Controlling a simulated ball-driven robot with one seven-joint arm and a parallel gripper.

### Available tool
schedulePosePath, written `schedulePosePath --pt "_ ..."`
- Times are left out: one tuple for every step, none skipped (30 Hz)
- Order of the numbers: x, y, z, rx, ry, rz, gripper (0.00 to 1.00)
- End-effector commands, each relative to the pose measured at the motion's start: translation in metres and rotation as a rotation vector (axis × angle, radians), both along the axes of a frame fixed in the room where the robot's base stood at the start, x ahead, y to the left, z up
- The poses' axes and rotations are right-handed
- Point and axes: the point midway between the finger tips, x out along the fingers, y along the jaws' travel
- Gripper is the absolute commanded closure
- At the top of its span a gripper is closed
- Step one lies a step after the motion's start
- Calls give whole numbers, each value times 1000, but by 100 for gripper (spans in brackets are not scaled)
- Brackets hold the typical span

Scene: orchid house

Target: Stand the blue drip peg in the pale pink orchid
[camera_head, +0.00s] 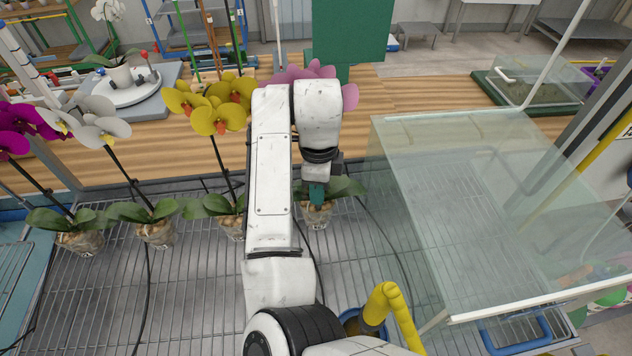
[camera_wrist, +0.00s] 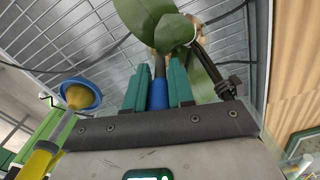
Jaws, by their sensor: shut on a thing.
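The pale pink orchid (camera_head: 312,72) stands in a clear pot (camera_head: 316,214) on the wire bench, its stem mostly hidden behind my arm. My gripper (camera_head: 316,192) is over this pot, among its green leaves. In the wrist view my gripper's teal fingers (camera_wrist: 158,90) are shut on the blue drip peg (camera_wrist: 158,96), which shows between them. The orchid's leaves (camera_wrist: 148,18) lie just beyond the fingertips. The peg's far end is hidden by the leaves, so I cannot tell whether it touches the potting mix.
Yellow (camera_head: 217,118), white (camera_head: 100,122) and magenta orchids (camera_head: 30,125) stand in clear pots to the left. A clear glass case (camera_head: 450,200) stands close on the right. A yellow-handled thing (camera_head: 388,300) is at the front. Black tubes run over the wire bench.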

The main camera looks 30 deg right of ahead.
Motion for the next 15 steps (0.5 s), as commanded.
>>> schedulePosePath --pt "-1 0 3 1 7 0 100" --pt "-1 0 5 0 6 0 100" --pt "-1 -1 8 0 5 -1 100" --pt "-1 -1 10 0 4 -1 100" --pt "-1 -1 12 0 4 -1 100" --pt "-1 -1 14 -1 3 -1 100" --pt "0 -1 16 -1 2 -1 100" --pt "0 -1 17 -1 2 -1 100" --pt "0 -1 20 -2 1 -2 100" --pt "0 -1 21 -1 1 -2 100" --pt "0 -1 23 -1 0 -2 100" --pt "0 -1 25 -1 0 -2 100" --pt "0 -1 27 -1 0 -2 100" --pt "0 -1 28 -2 -1 -2 100" --pt "0 -1 30 -2 -1 -2 100"
